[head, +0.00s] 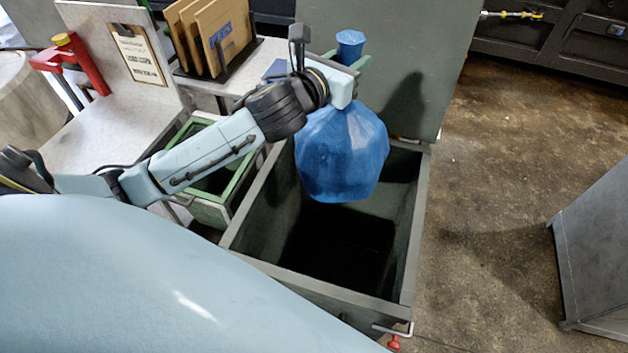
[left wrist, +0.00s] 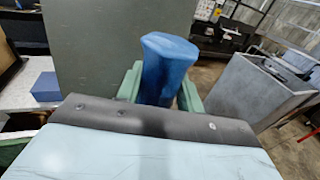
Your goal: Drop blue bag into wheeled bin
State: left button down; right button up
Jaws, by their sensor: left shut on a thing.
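The blue bag (head: 342,155) hangs full and rounded above the open mouth of the wheeled bin (head: 421,225). Its knotted neck stands up between the green fingers of my left gripper (head: 350,58), which is shut on it. In the left wrist view the bag's neck (left wrist: 168,65) rises between the green fingers of the left gripper (left wrist: 160,85); the bag's body is hidden there. The bin is a grey-green open box with a dark inside, and its floor is hard to make out. The right gripper is not in view.
A smaller green-rimmed bin (head: 212,212) stands left of the wheeled bin. A light bench (head: 100,133) holds a clipboard sign (head: 139,54) and a red device (head: 70,62). Brown boards (head: 215,35) stand behind. A grey cabinet (head: 597,250) is at right, with bare floor (head: 490,190) between.

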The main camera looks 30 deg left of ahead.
pick_arm(q)
jog(key=shift+f, duration=0.6)
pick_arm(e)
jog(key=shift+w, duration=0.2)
